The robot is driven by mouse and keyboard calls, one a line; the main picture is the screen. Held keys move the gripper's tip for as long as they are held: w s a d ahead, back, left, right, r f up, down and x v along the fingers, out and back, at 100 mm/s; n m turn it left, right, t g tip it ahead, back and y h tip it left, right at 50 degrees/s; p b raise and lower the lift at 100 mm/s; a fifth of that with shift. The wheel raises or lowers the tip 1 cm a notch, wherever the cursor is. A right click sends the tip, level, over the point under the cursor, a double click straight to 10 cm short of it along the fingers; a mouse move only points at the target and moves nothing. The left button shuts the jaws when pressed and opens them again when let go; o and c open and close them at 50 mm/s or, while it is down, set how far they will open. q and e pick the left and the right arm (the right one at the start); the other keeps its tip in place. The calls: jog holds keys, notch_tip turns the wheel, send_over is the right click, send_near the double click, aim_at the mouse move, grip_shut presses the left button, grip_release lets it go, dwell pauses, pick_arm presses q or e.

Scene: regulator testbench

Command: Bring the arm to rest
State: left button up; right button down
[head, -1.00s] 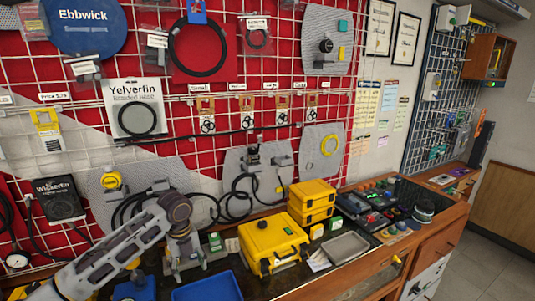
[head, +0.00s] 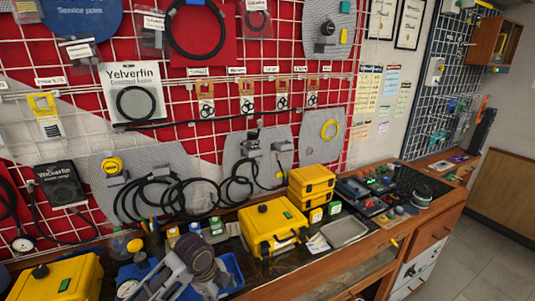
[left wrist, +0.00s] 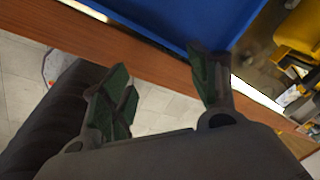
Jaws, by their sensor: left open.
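My left arm (head: 190,261) shows in the head view at the bottom, in front of the blue tray (head: 231,267); its fingers cannot be made out there. In the left wrist view my left gripper (left wrist: 163,92) is open, with its two green-padded fingers apart and nothing between them. The fingers are over the wooden bench edge (left wrist: 65,43), close to the blue tray (left wrist: 180,18), with floor visible below. My right gripper is in neither view.
A yellow case (head: 273,226) stands right of the blue tray, with smaller stacked yellow cases (head: 311,183) behind it. Another yellow case (head: 62,280) is at the lower left. A grey metal tray (head: 344,232) lies on the bench. Tiled floor (head: 470,260) is clear at the right.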

pick_arm(q)
jog(key=s+n, duration=0.1)
jog(key=s+d+f+n, duration=0.1)
jog(key=s+n, duration=0.1)
jog(key=shift+s+d+f, duration=0.1)
jog(key=shift+d+f, duration=0.05)
jog(key=shift+f, duration=0.05)
jog(key=s+a+f+n+t+y, duration=0.2)
jog(key=s+a+n, duration=0.8)
jog(key=s+n, duration=0.55)
notch_tip(320, 180, down, 33)
jog(key=g, duration=0.1)
jog(key=s+a+f, duration=0.2)
jog(key=s+f, duration=0.8)
jog(key=s, duration=0.1)
jog(key=s+a+f+g, duration=0.1)
jog(key=s+a+f, duration=0.1)
jog(key=s+f, duration=0.8)
jog(key=shift+s+n+g, duration=0.3)
jog(key=shift+s+n, duration=0.05)
jog(key=shift+s, duration=0.8)
jog(key=shift+f, duration=0.1)
